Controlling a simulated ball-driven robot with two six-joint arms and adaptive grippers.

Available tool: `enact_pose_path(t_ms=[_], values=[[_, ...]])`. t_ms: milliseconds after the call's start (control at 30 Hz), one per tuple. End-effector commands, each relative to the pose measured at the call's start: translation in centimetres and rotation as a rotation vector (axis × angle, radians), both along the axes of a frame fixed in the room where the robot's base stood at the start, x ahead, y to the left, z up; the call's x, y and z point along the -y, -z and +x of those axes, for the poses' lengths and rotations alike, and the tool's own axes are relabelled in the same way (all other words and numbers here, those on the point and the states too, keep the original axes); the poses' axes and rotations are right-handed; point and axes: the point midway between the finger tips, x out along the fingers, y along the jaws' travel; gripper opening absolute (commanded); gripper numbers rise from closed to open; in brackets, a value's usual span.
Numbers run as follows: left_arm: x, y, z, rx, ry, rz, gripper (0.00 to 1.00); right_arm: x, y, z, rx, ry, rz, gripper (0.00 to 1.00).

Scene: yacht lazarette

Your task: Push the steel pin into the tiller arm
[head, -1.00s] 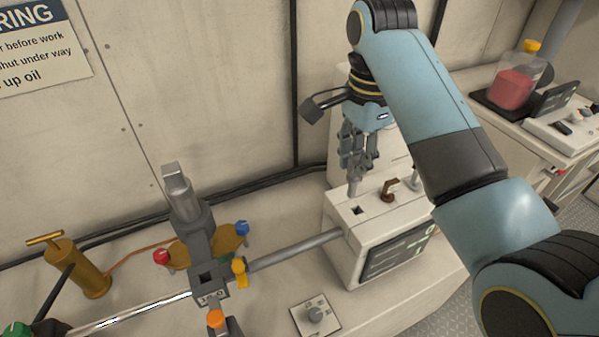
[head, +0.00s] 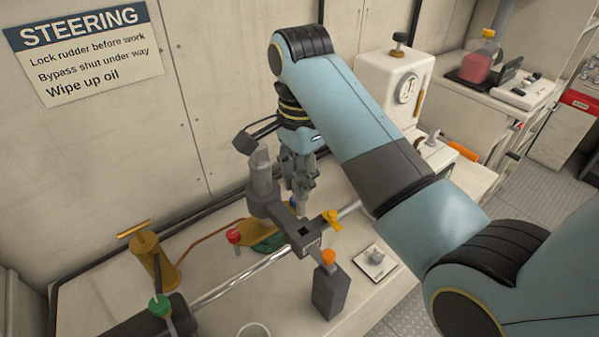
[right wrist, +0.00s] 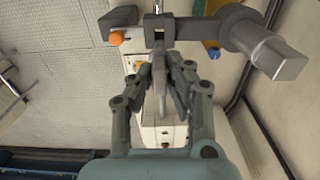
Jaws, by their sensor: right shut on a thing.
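The grey tiller arm (head: 283,214) runs from the upright square-topped post (head: 262,172) toward the front, with a square hole near its outer end. It also shows in the right wrist view (right wrist: 187,29), ahead of the fingertips. My right gripper (head: 301,197) is just behind and beside the tiller arm in the head view. In the right wrist view its fingers (right wrist: 160,75) are shut on the grey steel pin (right wrist: 160,92). The pin is mostly hidden in the head view; I cannot tell whether it touches the arm. My left gripper is not in view.
Red (head: 233,236), yellow (head: 331,217) and orange (head: 328,257) knobs surround the tiller arm. A dark block (head: 330,292) stands under the orange one. A brass pump (head: 153,258) is at left, a switch plate (head: 376,262) at right. A white gauge box (head: 392,85) stands behind.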

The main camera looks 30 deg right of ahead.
Motion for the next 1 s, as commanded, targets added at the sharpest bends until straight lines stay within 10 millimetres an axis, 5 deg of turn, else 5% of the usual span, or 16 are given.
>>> enact_pose_path(t_ms=[367,1000], values=[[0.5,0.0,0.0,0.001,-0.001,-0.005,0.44,0.0,0.3,-0.1,-0.003,0.0,0.0,0.0],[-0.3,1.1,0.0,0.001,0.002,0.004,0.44,0.0,4.7,-0.1,-0.002,0.0,0.0,0.0]])
